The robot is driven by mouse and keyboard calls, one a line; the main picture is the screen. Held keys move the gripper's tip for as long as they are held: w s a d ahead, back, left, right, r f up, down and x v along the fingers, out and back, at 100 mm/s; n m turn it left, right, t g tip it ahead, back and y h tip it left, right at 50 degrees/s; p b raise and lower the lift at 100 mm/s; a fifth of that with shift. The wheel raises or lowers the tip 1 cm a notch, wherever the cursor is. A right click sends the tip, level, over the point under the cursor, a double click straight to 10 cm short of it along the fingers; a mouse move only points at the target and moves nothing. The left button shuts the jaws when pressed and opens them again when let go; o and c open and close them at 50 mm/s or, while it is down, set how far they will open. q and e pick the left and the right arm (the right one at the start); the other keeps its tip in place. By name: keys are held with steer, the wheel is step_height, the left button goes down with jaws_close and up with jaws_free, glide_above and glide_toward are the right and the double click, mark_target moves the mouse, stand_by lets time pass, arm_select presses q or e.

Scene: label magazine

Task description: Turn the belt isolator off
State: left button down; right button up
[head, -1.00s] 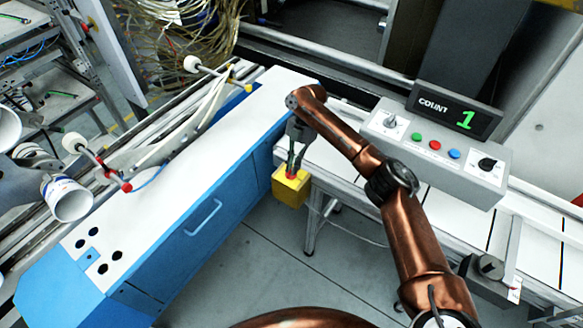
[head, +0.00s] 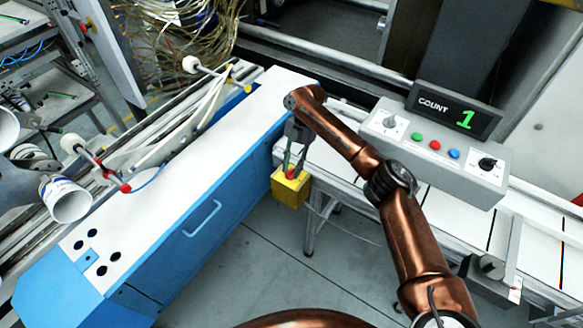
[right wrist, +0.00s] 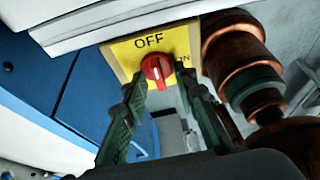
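The belt isolator is a yellow box (head: 289,192) with a red knob (right wrist: 157,70), under the edge of the white conveyor. In the right wrist view its yellow plate (right wrist: 125,52) reads OFF above the knob and ON to its right. Exactly where the knob points is hard to tell. My right gripper (head: 293,168) is at the box, its copper arm reaching in from the lower right. In the right wrist view its dark fingers (right wrist: 162,82) are apart, one tip on each side of the knob, with a gap on the right. My left gripper is out of view.
A blue cabinet (head: 205,235) with a white top stands close left of the isolator. Clear floor (head: 260,270) lies below.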

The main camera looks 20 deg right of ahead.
steer(key=shift+w+d+r, duration=0.1)
steer(key=shift+w+r, duration=0.05)
steer(key=shift+r, duration=0.1)
steer(key=v, duration=1.1)
steer(key=shift+r, duration=0.2)
